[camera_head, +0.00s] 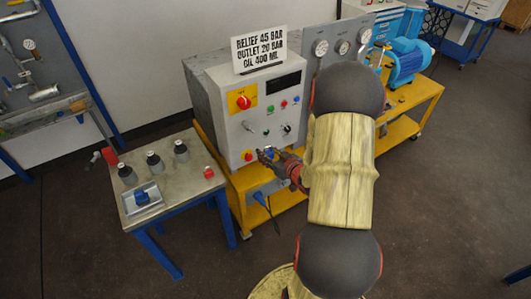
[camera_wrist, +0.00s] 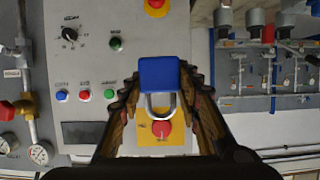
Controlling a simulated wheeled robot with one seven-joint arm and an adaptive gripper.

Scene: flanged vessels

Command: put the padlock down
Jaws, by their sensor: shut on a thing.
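The padlock, with a blue body and a grey shackle, is in the wrist view (camera_wrist: 159,74), held between the fingertips of my gripper (camera_wrist: 160,82). My gripper is shut on its body. The shackle points down in that picture, overlapping a yellow plate with a red knob (camera_wrist: 161,129) behind it. In the head view my gripper (camera_head: 268,154) is in front of the lower right of the grey control panel (camera_head: 233,125), with a small blue patch at its tips. The knob plate (camera_head: 243,100) is higher and left there, apart from my gripper.
A small table (camera_head: 192,187) left of the panel carries several dark-capped grey bottles, a red item (camera_head: 208,172) and a tray (camera_head: 155,190) with a blue item (camera_head: 142,197). A text sign (camera_head: 259,50) stands on the panel. A blue motor (camera_head: 407,62) is behind my arm.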

